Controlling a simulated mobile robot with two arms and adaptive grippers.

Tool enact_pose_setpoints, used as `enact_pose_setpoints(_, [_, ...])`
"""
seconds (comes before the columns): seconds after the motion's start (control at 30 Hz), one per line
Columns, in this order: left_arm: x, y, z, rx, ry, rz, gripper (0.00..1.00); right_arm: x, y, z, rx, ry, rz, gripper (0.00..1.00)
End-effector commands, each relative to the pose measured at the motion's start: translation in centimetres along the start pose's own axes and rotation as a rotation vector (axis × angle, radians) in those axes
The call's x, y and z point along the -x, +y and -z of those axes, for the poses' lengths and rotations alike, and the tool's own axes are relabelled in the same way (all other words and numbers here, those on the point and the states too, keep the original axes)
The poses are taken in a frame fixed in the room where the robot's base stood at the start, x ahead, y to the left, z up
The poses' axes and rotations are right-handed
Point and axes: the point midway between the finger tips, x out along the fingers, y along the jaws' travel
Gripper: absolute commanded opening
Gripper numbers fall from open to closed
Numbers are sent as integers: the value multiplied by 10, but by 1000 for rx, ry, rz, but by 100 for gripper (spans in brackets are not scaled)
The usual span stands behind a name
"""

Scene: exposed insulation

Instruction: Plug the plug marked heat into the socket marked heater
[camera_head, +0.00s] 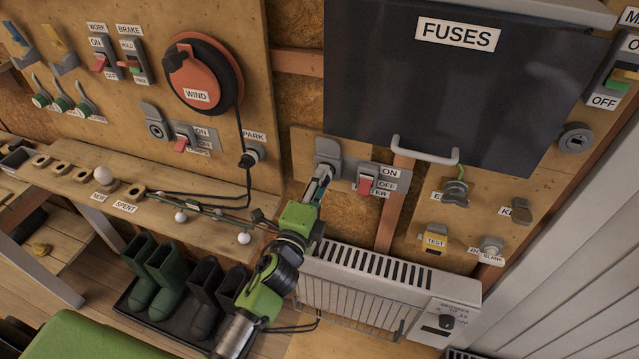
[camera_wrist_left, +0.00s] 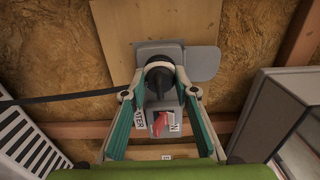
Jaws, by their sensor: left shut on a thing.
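My left gripper (camera_head: 321,182) reaches up to the grey socket (camera_head: 327,150) on the wall, left of a red ON/OFF switch (camera_head: 365,184) whose label is partly hidden and ends in "ER". In the left wrist view, the fingers of my left gripper (camera_wrist_left: 160,94) are shut on a black round plug (camera_wrist_left: 158,78). The plug is lined up in front of the grey socket (camera_wrist_left: 150,50), whose flap (camera_wrist_left: 204,63) stands open. I cannot tell how deep it sits. No heat mark on it is readable. The switch (camera_wrist_left: 163,123) shows below the plug. My right gripper is out of view.
A white heater (camera_head: 365,283) stands below the socket. The FUSES cover (camera_head: 450,90) with its handle juts out at upper right. A PARK socket (camera_head: 252,155) and the WIND reel (camera_head: 203,75) are to the left. A shelf (camera_head: 150,205) with a cable runs below them.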

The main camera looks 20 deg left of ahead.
Motion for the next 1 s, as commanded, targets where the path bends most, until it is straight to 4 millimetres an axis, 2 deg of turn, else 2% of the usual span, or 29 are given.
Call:
enact_pose_setpoints(0.33, [-9,0,0,-1,0,1,1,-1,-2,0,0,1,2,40])
enact_pose_setpoints(0.37, [-9,0,0,0,0,1,32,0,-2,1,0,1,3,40])
enact_pose_setpoints(0.4, [-9,0,0,0,0,1,42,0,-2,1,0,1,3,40])
enact_pose_setpoints(0.43, [-9,0,0,0,0,1,46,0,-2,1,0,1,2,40])
enact_pose_setpoints(0.8, [-6,0,0,0,0,0,46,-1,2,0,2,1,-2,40])
enact_pose_setpoints(1.0, [17,2,0,1,0,-3,46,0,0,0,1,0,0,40])
